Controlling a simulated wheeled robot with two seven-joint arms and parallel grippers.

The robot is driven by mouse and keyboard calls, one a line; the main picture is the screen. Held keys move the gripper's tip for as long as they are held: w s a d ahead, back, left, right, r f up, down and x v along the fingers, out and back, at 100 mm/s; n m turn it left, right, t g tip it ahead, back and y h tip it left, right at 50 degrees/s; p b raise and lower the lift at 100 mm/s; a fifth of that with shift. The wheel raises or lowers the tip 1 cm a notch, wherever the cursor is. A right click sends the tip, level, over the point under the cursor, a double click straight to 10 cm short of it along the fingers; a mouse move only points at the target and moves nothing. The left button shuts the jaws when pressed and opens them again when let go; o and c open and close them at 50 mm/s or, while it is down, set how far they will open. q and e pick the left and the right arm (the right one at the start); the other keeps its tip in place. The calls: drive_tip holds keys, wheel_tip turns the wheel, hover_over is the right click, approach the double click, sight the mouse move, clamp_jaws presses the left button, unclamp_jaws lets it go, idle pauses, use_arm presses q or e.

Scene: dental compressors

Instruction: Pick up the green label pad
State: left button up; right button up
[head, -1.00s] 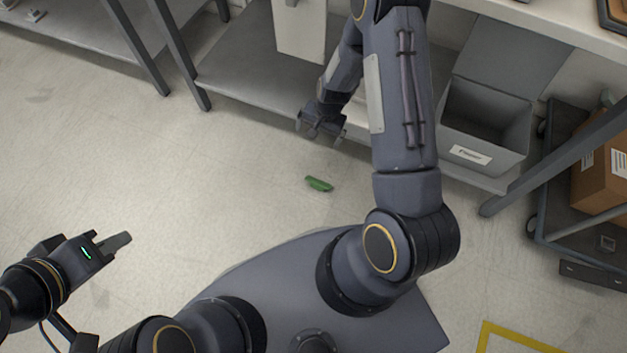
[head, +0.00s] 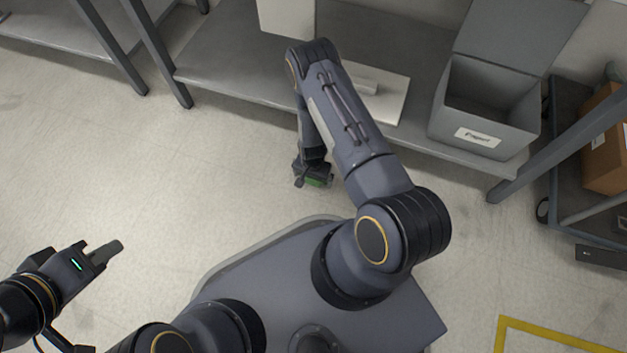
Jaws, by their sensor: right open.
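The green label pad (head: 315,183) lies on the floor in front of the lower shelf, partly hidden by my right gripper. My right gripper (head: 313,184) is open and points down right at the pad, its fingers over or around it; I cannot tell whether they touch it. My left gripper (head: 112,249) is out to the left above bare floor, away from the pad. Its fingers look close together, but the gap between them cannot be made out.
A grey bin (head: 487,108) with a raised lid and a label stands on the lower shelf (head: 235,75). A white flat item (head: 388,97) lies beside it. A cart with a cardboard box (head: 606,150) is at the right. The floor at left is clear.

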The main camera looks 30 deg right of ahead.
drive_tip(key=shift+f, duration=0.95)
use_arm(q)
drive_tip(key=shift+f, duration=0.45)
use_arm(e)
drive_tip(key=shift+r, duration=0.1)
drive_tip(key=c, duration=0.6)
use_arm(q)
drive_tip(key=shift+r, duration=0.1)
use_arm(e)
drive_tip(key=shift+r, duration=0.15)
